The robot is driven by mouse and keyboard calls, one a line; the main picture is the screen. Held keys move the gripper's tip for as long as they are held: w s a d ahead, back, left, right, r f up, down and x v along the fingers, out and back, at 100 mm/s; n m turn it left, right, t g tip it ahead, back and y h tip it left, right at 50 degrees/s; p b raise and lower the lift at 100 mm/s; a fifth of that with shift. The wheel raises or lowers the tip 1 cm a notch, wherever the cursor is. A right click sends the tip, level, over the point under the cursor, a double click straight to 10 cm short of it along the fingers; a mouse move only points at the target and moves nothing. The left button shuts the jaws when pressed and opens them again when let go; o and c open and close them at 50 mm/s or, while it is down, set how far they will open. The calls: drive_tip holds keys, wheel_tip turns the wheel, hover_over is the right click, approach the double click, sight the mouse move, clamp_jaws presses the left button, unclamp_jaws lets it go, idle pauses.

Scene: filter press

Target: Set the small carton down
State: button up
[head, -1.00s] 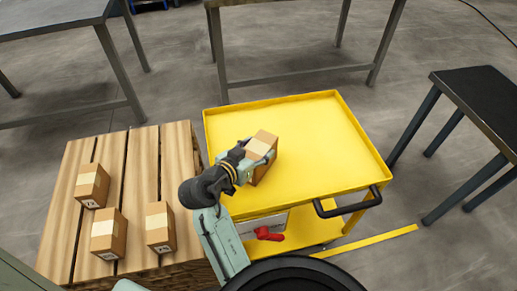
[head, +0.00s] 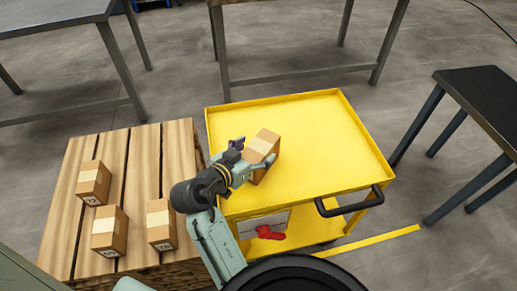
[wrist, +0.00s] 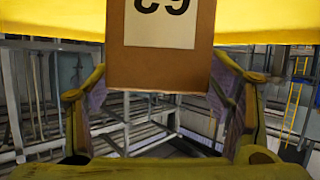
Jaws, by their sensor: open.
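A small brown carton (head: 262,153) with a pale tape strip rests on the top tray of the yellow cart (head: 325,140), near its left side. My gripper (head: 255,152) is open beside the carton, with a finger on either side and gaps between. In the wrist view the carton (wrist: 160,60) shows a white label with dark upside-down digits, and my gripper (wrist: 160,115) has its fingers spread wider than the carton. The carton's underside contact is hidden in the head view.
A wooden pallet (head: 118,200) at the left carries three similar cartons. The cart's black handle (head: 348,205) is at its front right. A dark-topped table (head: 485,95) stands at the right. Most of the cart's tray is clear. A red item (head: 270,232) shows below the tray.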

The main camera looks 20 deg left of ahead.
drive_tip(key=v, duration=0.9)
drive_tip(key=shift+s+b, duration=0.2)
drive_tip(key=shift+b, duration=0.2)
drive_tip(key=shift+a+r, duration=0.1)
